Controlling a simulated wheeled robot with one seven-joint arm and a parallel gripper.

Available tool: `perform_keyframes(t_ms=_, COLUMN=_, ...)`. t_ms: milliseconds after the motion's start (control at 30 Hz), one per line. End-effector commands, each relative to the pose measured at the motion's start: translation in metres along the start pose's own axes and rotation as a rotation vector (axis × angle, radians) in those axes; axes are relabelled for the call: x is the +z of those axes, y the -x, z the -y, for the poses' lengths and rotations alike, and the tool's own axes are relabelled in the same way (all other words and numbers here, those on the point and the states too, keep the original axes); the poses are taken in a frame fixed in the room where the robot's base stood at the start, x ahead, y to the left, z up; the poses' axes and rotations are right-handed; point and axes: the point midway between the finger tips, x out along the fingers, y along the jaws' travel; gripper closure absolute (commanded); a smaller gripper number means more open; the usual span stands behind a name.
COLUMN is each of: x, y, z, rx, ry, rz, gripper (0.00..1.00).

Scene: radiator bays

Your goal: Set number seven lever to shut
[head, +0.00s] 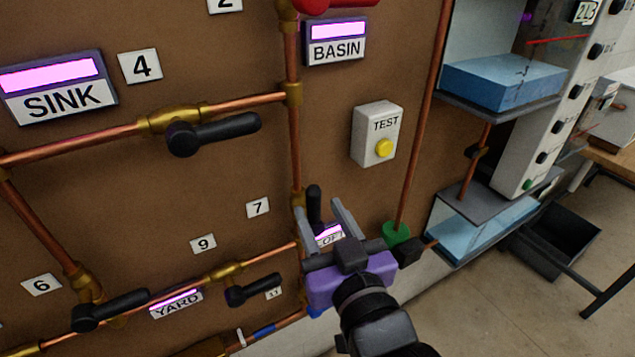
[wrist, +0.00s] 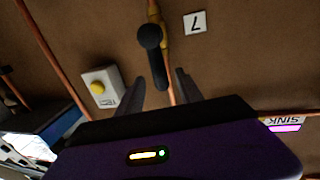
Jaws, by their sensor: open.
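The number seven plate (head: 257,208) is on the brown board, left of a vertical copper pipe; it shows upside down in the wrist view (wrist: 195,22). Right of it, the black lever (head: 314,204) points up, roughly along the pipe. In the wrist view the lever (wrist: 151,42) shows its round hub and its handle, whose end is between the finger lines. My gripper (head: 325,214) is open and in front of the board; its fingers (wrist: 159,90) lie either side of the handle's end. I see no contact. My gripper partly hides the lever's lower part in the head view.
Other black levers are near the plates four (head: 140,67), six (head: 41,285) and nine (head: 203,243). A TEST box (head: 369,121) with a yellow button is up right of my gripper. A green fitting (head: 396,233) sits close on the right.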

Motion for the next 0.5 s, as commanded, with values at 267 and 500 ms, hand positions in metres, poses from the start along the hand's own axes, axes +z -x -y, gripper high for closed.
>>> perform_keyframes(t_ms=267, x=-0.002, y=-0.042, z=0.0, rx=0.0, ry=0.001, rz=-0.003, gripper=0.57)
perform_keyframes(t_ms=500, x=-0.001, y=-0.067, z=0.0, rx=0.001, ry=0.001, rz=-0.002, gripper=0.57)
